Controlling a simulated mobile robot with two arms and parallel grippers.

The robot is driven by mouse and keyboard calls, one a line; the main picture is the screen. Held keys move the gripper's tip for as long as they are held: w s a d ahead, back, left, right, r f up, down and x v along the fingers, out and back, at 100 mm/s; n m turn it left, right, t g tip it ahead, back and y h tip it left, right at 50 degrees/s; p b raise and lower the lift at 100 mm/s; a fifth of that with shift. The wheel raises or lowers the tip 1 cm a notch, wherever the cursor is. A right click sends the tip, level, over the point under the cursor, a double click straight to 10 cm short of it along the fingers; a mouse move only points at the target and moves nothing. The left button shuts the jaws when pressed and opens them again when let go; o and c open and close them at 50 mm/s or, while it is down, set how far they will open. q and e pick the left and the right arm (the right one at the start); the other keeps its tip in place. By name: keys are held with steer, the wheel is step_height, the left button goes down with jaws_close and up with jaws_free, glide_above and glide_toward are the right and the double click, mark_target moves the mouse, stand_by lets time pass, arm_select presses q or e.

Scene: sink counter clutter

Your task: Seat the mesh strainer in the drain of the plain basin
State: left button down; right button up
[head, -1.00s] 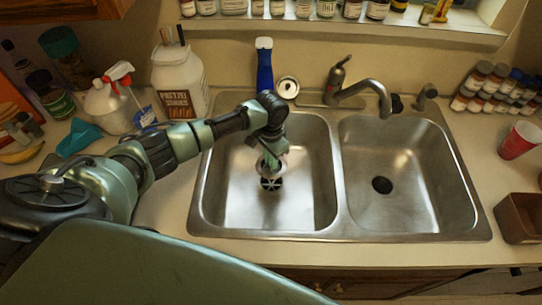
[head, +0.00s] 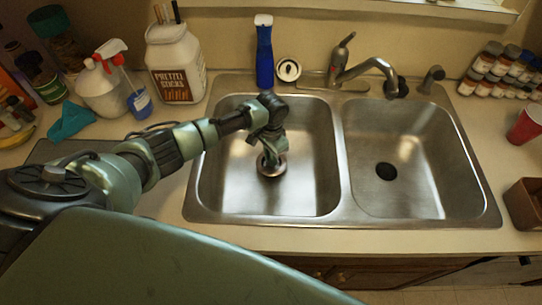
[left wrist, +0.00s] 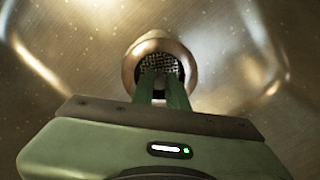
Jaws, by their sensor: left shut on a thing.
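The mesh strainer, with a shiny metal rim and a dark mesh bowl, shows in the left wrist view (left wrist: 160,58). In the head view the strainer (head: 271,173) is at the drain of the left basin (head: 305,190) and covers it. My left gripper (head: 270,157) points down into that basin and is shut on the strainer; its fingers (left wrist: 163,90) reach into the mesh bowl. I cannot tell whether the rim rests fully on the drain. The drain opening is hidden under the strainer. My right gripper is not in view.
The right basin (head: 420,190) has an open black drain (head: 386,171). The faucet (head: 365,70) stands behind the divider. A blue bottle (head: 264,55), a round metal lid-like piece (head: 288,70) and a pretzel jar (head: 175,65) stand behind the left basin. Both basins are otherwise clear.

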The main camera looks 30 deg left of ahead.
arm_select(q)
steer(key=shift+f+b, duration=0.8)
steer(key=shift+f, duration=0.65)
steer(key=c, duration=1.3)
jaws_free()
steer(key=shift+r, duration=0.1)
step_height(320, 180, up, 7)
steer(key=shift+r+b, duration=0.2)
steer(key=shift+b, duration=0.1)
steer(key=shift+r, duration=0.1)
steer(key=shift+r, duration=0.1)
